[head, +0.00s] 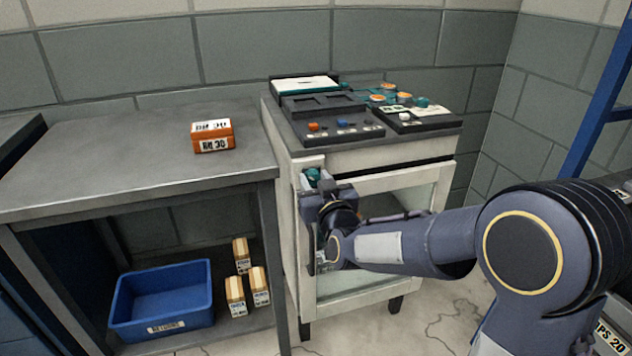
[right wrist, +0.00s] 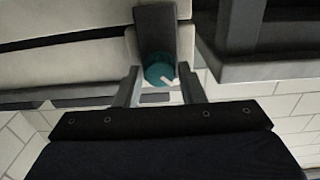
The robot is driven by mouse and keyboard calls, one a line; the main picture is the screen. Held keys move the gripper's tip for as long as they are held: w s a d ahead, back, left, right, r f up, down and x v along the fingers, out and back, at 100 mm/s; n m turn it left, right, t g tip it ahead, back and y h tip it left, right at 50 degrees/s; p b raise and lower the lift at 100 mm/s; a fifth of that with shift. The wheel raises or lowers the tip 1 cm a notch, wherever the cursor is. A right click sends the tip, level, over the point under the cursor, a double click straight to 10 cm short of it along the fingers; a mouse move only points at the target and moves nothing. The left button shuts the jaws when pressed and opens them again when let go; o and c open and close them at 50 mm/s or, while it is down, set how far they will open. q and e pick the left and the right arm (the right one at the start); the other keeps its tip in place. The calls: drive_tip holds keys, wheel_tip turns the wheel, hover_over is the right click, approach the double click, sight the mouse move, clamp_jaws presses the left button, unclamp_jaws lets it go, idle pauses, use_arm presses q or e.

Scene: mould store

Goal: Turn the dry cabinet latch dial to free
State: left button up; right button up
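The dry cabinet (head: 385,161) is a pale cabinet with a glass-fronted door, to the right of the grey bench. Its latch dial (head: 312,175) is a teal knob at the upper left of the door. In the right wrist view the dial (right wrist: 158,70) has a white pointer mark aimed to the lower right. My right gripper (right wrist: 158,88) is open, with one finger on either side of the dial; I cannot tell whether they touch it. In the head view the right gripper's fingers are mostly hidden by my wrist. My left gripper is not in view.
An orange box (head: 212,135) sits on the grey bench (head: 100,165). A blue bin (head: 162,300) and several small tan blocks (head: 239,296) are on the shelf below. Control panels (head: 335,128) lie on the cabinet top. A blue frame (head: 598,100) stands at right.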

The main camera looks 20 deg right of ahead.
drive_tip(key=c, duration=0.6)
drive_tip(key=shift+f+m+b, duration=0.2)
drive_tip(key=shift+m+b, duration=1.2)
drive_tip(key=shift+b, duration=0.1)
drive_tip(key=m+b, duration=0.3)
drive_tip(key=m, duration=0.1)
drive_tip(key=shift+d+b, duration=0.1)
drive_tip(key=shift+b, duration=0.3)
drive_tip(key=m+b, duration=0.4)
drive_tip(key=m, duration=0.2)
drive_tip(key=shift+f+m, duration=0.1)
drive_tip(key=shift+m, duration=0.3)
drive_tip(key=m+b, duration=0.2)
drive_tip(key=m, duration=0.2)
drive_tip(key=shift+b, duration=0.35)
drive_tip(key=shift+m, duration=0.3)
drive_tip(key=o, duration=1)
